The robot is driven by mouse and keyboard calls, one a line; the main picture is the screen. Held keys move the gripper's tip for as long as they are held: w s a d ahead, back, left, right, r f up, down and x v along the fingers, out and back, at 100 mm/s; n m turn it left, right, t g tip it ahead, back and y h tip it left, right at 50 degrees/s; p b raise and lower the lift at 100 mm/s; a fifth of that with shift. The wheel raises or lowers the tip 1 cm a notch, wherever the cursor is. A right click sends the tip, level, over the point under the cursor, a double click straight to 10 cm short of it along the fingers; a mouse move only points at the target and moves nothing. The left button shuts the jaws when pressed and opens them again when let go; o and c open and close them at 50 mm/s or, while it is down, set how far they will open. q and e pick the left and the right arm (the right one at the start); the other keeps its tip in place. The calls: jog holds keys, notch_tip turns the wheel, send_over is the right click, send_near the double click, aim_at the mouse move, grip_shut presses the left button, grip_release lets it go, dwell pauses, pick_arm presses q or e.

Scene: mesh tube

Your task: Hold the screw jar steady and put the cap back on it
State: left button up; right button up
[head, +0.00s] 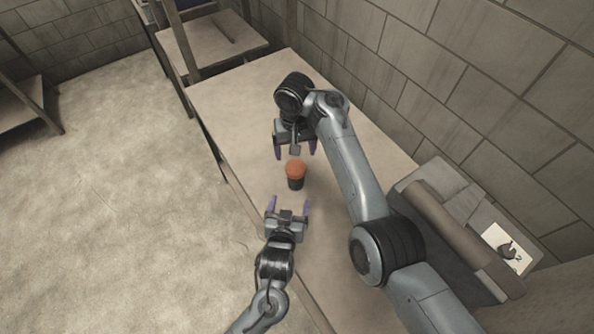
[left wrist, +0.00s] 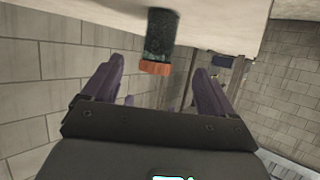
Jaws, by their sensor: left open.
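The screw jar (head: 296,184) is a dark, short cylinder standing upright on the table. An orange cap (head: 296,169) sits on its top; I cannot tell whether it is threaded on. In the left wrist view the picture is upside down, with the jar (left wrist: 161,35) above its cap (left wrist: 155,68). My left gripper (head: 288,205) is open and empty, on the near side of the jar, with its fingers pointing towards it and apart from it. My right gripper (head: 295,153) is just beyond the jar, its purple fingers spread apart with nothing seen between them.
The table (head: 240,105) is bare around the jar, with its left edge close by. A grey case with a brown roll (head: 455,230) lies at the right against the block wall. My right arm spans the table's right side. A wooden stand (head: 215,45) is beyond the far end.

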aim_at(295, 183)
pick_arm(q)
jog(key=shift+w+r, duration=0.1)
jog(key=shift+x, duration=5.35)
jog(key=shift+d, duration=0.1)
grip_shut()
